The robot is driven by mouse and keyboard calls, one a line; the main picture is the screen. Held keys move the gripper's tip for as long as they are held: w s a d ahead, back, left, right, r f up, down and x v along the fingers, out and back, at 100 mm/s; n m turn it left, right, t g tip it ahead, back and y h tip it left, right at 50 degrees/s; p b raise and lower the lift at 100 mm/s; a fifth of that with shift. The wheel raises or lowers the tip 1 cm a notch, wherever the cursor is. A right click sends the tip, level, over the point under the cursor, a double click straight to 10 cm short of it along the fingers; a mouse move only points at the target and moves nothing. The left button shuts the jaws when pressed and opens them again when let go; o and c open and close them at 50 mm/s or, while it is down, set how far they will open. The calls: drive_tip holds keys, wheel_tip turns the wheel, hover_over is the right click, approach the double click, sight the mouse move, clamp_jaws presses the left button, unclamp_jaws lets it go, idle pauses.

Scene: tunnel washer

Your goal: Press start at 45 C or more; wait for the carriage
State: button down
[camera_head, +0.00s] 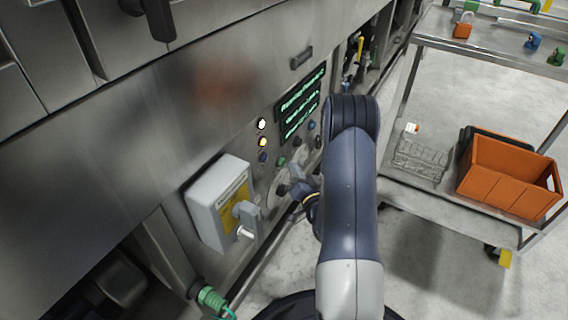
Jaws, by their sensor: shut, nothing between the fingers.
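The washer's control panel (274,143) is on the steel front, left of my arm. Its dark display (302,103) shows green text too small to read, so I cannot tell the temperature. A white lamp (262,124), an amber lamp (262,141) and a blue lamp (263,157) are stacked left of the display. A green button (282,162) sits below it, with other small controls nearby; I cannot tell which is start. My gripper (297,188) is shut and empty, close to the panel's lower part and partly hidden by my arm. I cannot identify the carriage.
A grey switch box (205,212) with a yellow label and a handle projects left of my gripper. A green connector (211,298) is below it. On the right stands a steel cart (425,205) with an orange bin (505,180) and wire rack (420,158).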

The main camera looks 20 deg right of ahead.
drive_tip(key=s+d, duration=0.1)
drive_tip(key=s, duration=0.1)
drive_tip(key=s+d+b, duration=0.1)
drive_tip(key=s+d, duration=0.1)
idle(0.3)
